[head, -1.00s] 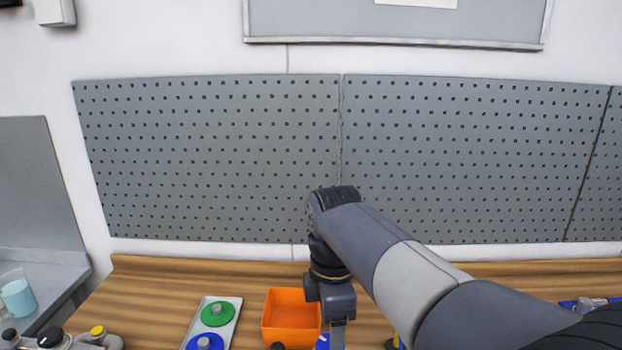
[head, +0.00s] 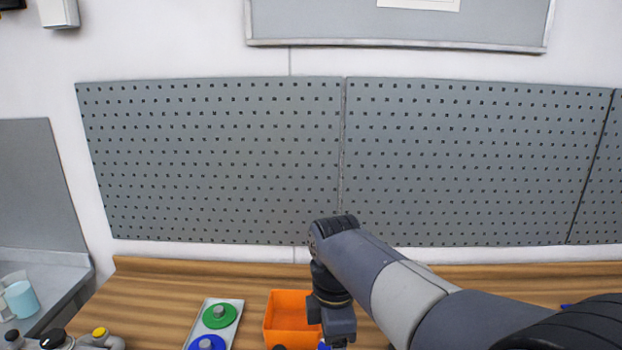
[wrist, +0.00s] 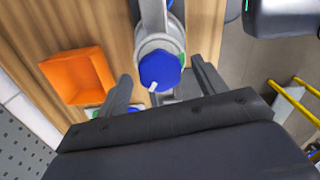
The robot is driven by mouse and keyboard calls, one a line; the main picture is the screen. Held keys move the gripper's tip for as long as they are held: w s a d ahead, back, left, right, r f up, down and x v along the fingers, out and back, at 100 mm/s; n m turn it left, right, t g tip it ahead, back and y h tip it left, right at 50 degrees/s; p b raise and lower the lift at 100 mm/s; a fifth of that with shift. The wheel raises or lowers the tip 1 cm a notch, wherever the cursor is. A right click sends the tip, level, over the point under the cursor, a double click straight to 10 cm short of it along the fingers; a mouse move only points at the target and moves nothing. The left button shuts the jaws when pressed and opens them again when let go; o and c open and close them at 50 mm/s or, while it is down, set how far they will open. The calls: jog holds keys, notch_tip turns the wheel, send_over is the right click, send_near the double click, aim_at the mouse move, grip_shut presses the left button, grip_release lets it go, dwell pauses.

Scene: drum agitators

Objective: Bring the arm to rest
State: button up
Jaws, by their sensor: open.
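My arm reaches in from the lower right in the head view, its wrist bent down over the bench. My gripper (wrist: 162,74) shows its two fingers spread apart in the wrist view, with nothing held. A blue knob or cap (wrist: 160,71) on a round grey body appears between the fingers in that picture; its distance below them is hard to tell. In the head view the fingertips are cut off by the bottom edge.
An orange bin (head: 271,322) stands left of my wrist, also in the wrist view (wrist: 72,76). A pale tray (head: 233,318) with green and blue discs lies further left on the wooden bench (head: 160,292). A perforated grey panel (head: 210,160) covers the wall behind. Yellow rails (wrist: 290,103) show right in the wrist view.

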notch_tip(320, 180, up, 10)
notch_tip(320, 180, down, 11)
jog(key=shift+r, duration=0.1)
jog(key=shift+r+m, duration=0.1)
jog(key=shift+m, duration=0.3)
jog(key=m+b, duration=0.2)
jog(key=m, duration=0.3)
jog(key=shift+m, duration=0.3)
jog(key=m+b, duration=0.3)
jog(key=m, duration=0.3)
notch_tip(320, 180, up, 10)
jog(key=shift+r+m, duration=0.25)
jog(key=shift+m, duration=0.05)
jog(key=shift+f, duration=0.1)
